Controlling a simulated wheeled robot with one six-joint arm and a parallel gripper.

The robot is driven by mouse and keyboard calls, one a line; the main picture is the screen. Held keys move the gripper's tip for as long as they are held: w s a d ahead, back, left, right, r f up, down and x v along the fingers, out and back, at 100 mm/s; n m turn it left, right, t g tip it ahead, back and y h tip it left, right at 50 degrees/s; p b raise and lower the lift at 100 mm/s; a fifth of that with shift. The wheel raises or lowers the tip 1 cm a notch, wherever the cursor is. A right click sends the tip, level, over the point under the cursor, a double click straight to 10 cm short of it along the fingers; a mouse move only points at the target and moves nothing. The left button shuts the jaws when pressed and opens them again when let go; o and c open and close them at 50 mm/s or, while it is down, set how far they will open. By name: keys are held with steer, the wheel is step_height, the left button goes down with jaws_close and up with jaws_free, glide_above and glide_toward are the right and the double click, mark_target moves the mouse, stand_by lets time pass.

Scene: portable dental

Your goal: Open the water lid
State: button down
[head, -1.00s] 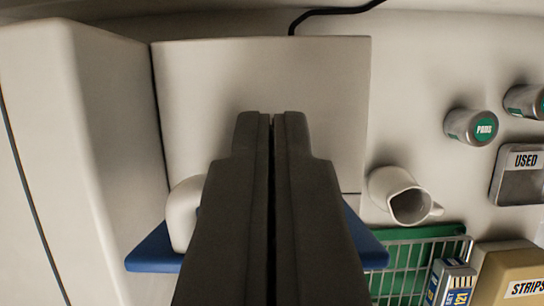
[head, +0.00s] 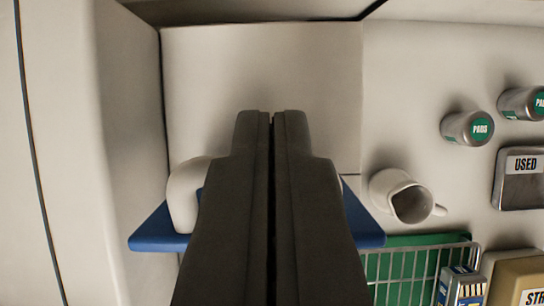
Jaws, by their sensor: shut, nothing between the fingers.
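My gripper (head: 271,114) is shut, its two dark fingers pressed together with nothing between them. It reaches up the middle of the head view over a white box-shaped unit (head: 262,70). I see no clear outline of a lid; the water lid cannot be told apart on the plain white surfaces, and the fingers hide part of the unit's front. A rounded white part (head: 184,197) shows left of the fingers. A blue tray or mat (head: 152,236) sticks out on both sides beneath the fingers.
A tall white housing (head: 128,130) stands close on the left. To the right are a white jug (head: 388,190), a green-lined wire basket (head: 405,283), a PADS canister (head: 462,128), another canister (head: 520,102), a USED tray (head: 507,195) and a tan box (head: 515,275).

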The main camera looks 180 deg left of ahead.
steer(key=v, duration=1.7)
steer(key=shift+s, duration=0.15)
steer(key=s+f+t, duration=0.5)
steer(key=s+f, duration=0.7)
steer(key=s, duration=0.2)
steer(key=s+d+f+t, duration=0.1)
steer(key=s+f+t, duration=0.5)
steer(key=s+f, duration=0.6)
steer(key=s, duration=0.3)
steer(key=shift+s+d+f, duration=0.25)
steer(key=shift+d+f, duration=0.1)
